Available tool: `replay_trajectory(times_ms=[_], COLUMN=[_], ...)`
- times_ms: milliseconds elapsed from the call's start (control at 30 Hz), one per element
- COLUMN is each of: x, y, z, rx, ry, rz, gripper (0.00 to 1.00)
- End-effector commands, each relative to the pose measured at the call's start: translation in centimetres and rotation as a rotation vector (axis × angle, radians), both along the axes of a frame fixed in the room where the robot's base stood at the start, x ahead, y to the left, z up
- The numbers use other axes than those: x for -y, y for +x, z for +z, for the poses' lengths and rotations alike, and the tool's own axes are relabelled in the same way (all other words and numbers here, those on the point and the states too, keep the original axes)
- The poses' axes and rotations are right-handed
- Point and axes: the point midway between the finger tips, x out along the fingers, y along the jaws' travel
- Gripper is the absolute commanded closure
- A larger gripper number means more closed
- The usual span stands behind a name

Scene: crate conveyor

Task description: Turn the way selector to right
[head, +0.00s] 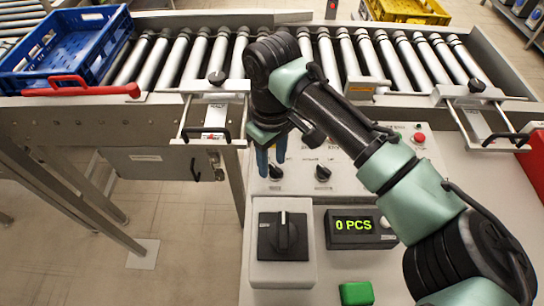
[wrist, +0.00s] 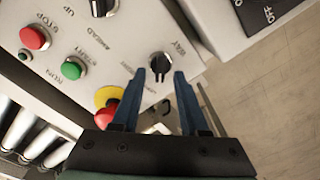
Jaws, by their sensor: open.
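The way selector (wrist: 160,63) is a small black knob on the pale control panel, with the label "WAY" beside it in the wrist view. In the head view the knob (head: 275,173) shows just below my fingertips. My gripper (wrist: 160,73) is open, with one blue finger on each side of the knob in the wrist view. My gripper also shows in the head view (head: 271,172), pointing down at the panel. I cannot tell whether the fingers touch the knob. The exact direction of the knob's pointer is hard to read.
A second black knob (head: 323,173) is to the right. Red stop (wrist: 34,37) and green (wrist: 73,68) buttons and a yellow-and-red emergency stop (wrist: 107,97) share the panel. In front are a large rotary switch (head: 283,235) and a "0 PCS" display (head: 353,225). A blue crate (head: 65,45) is at left.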

Motion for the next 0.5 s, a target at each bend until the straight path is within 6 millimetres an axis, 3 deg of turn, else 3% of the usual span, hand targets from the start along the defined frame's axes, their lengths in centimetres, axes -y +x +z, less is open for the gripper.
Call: replay_trajectory(times_ms=[100, 333, 500], x=[0.0, -0.01, -0.01], y=[0.0, 0.01, 0.01], z=[0.01, 0.04, 0.06], rx=[0.0, 0.0, 0.0], ry=[0.0, 0.0, 0.0], rz=[0.0, 0.0, 0.0], gripper=[0.56, 0.98, 1.0])
